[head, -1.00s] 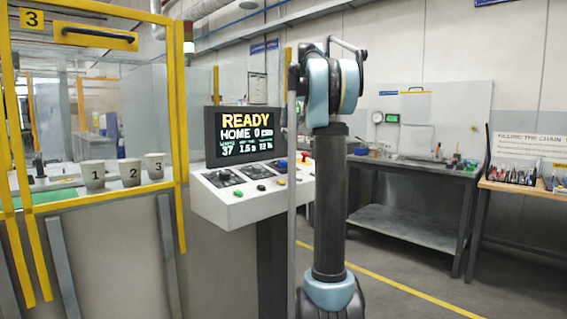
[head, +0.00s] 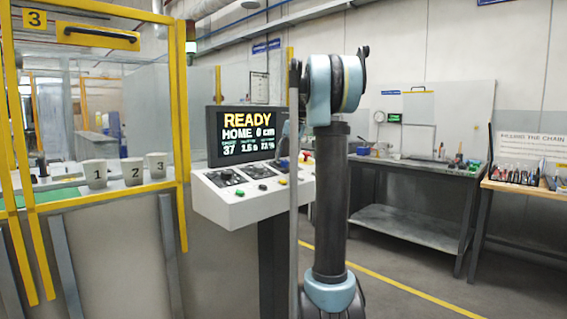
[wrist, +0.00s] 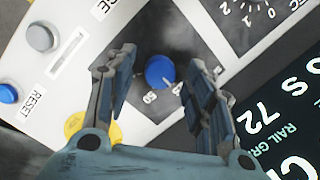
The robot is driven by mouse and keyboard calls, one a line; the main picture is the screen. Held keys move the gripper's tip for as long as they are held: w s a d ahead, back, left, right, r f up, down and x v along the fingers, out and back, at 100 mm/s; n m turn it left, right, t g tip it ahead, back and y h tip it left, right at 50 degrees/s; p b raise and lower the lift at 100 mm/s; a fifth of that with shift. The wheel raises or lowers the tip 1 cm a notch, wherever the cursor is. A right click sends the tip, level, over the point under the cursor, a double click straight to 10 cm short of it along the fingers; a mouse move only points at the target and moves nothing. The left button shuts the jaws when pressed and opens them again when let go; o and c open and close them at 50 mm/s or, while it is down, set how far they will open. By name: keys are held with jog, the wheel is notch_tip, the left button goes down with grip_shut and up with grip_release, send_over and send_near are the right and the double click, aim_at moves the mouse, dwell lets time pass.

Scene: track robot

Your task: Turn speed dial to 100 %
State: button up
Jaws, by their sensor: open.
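The blue dial (wrist: 160,71) sits on a dark square plate with printed marks in the wrist view; "50" reads beside it. Its pointer is too small to read. My gripper (wrist: 163,58) is open, with one finger to each side of the dial and clear space between fingers and dial. Whether the fingertips are level with the dial or above it I cannot tell. In the head view the console (head: 238,203) stands left of my arm, which hides its right part.
The screen (head: 246,134) above the console reads READY and HOME 0. The wrist view shows a yellow button (wrist: 76,126), a grey button (wrist: 40,38), a blue button (wrist: 7,93) marked RESET and another dial plate (wrist: 255,20). Cups stand left; a workbench (head: 420,168) stands right.

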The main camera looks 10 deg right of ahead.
jog(key=shift+a+f, duration=0.15)
jog(key=shift+f, duration=0.35)
